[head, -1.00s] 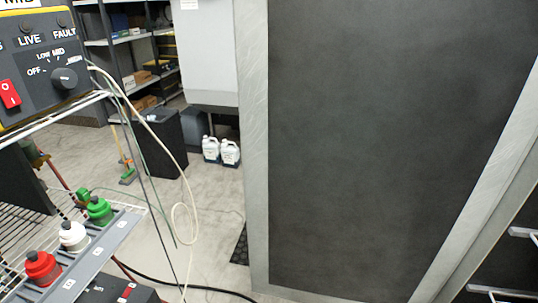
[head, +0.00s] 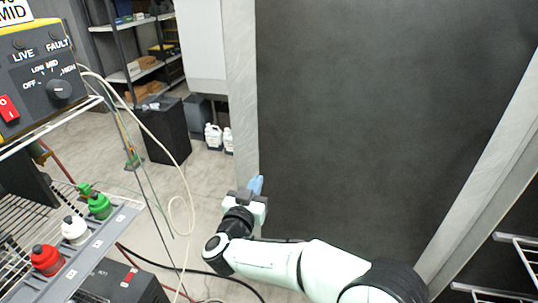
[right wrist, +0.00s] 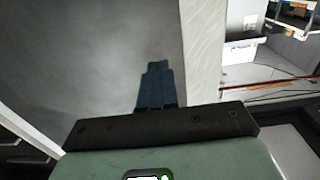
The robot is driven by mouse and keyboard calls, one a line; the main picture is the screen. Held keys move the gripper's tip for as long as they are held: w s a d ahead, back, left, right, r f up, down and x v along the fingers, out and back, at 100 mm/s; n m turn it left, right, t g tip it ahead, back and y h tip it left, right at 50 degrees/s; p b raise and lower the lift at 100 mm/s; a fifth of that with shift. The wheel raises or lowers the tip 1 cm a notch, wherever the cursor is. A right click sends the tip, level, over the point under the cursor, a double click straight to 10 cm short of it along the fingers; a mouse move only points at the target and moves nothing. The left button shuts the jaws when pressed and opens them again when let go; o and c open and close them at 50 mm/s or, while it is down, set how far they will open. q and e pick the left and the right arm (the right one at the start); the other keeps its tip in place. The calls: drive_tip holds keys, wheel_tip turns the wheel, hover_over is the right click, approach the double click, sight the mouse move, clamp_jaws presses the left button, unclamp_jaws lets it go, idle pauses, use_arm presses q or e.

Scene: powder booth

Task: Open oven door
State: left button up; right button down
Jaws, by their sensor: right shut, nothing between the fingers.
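The oven door (head: 390,110) is a large dark panel with a light metal frame, filling the right half of the head view. It stands open at an angle, with rack bars showing past its right edge. My right gripper (head: 256,186) is at the door's left frame edge, low on the panel. Its blue fingers are shut with nothing between them. In the right wrist view the shut fingers (right wrist: 155,85) lie in front of the grey door panel (right wrist: 90,50), beside its pale frame strip (right wrist: 202,50). I cannot tell if they touch it. My left gripper is not in view.
A control box (head: 45,75) with a dial and red switch is at upper left. A dark bin (head: 166,130) and white jugs (head: 213,136) stand on the open floor behind.

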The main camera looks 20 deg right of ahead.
sight(272, 150)
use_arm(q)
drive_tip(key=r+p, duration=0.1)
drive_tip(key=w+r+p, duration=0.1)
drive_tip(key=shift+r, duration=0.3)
use_arm(e)
drive_tip(key=x, duration=1.3)
drive_tip(key=shift+a+f, duration=0.1)
drive_tip(key=shift+f, duration=0.05)
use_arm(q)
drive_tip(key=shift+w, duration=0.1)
